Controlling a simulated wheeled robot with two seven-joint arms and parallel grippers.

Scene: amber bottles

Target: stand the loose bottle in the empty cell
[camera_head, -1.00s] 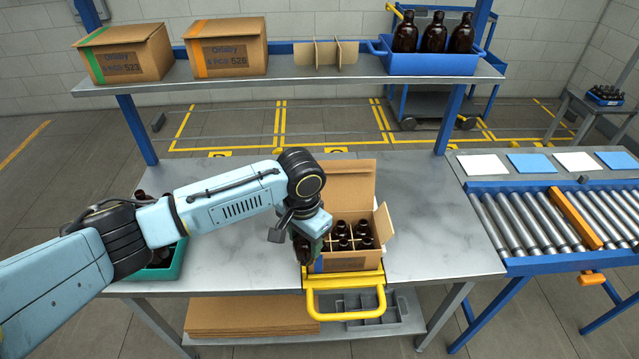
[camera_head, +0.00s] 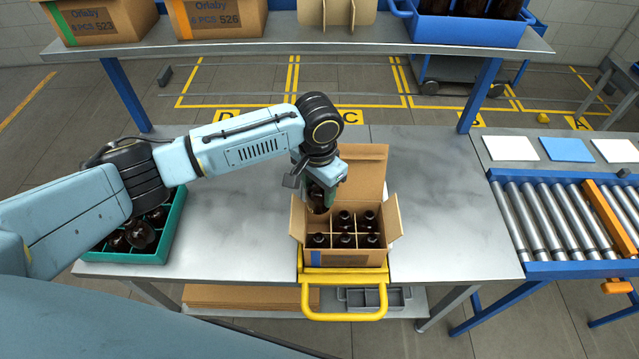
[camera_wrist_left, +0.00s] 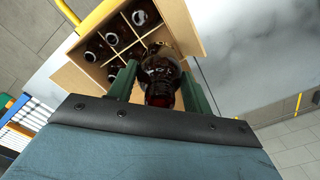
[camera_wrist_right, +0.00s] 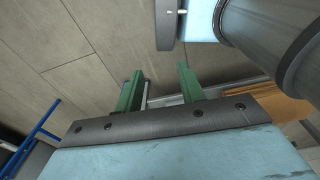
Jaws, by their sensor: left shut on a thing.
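The loose bottle (camera_head: 318,202) is dark amber glass. My left gripper (camera_head: 322,189) is shut on it, above the back-left corner of the open cardboard box (camera_head: 345,259). In the left wrist view the bottle (camera_wrist_left: 160,78) sits between the green fingers, beside the box's dividers (camera_wrist_left: 121,34). The box holds several dark bottles in its other cells. The back-left cell is hidden behind the held bottle and gripper, so I cannot tell whether the bottle's base is inside it. My right gripper (camera_wrist_right: 160,88) is open and empty, seen only in the right wrist view.
The box's flaps stand open, the tall one at the back (camera_head: 358,168). A yellow-handled holder (camera_head: 343,315) is at the box's front. A teal crate (camera_head: 120,256) of bottles stands left, under my left arm. The grey table (camera_head: 440,215) is clear right of the box; a roller conveyor (camera_head: 545,215) lies beyond.

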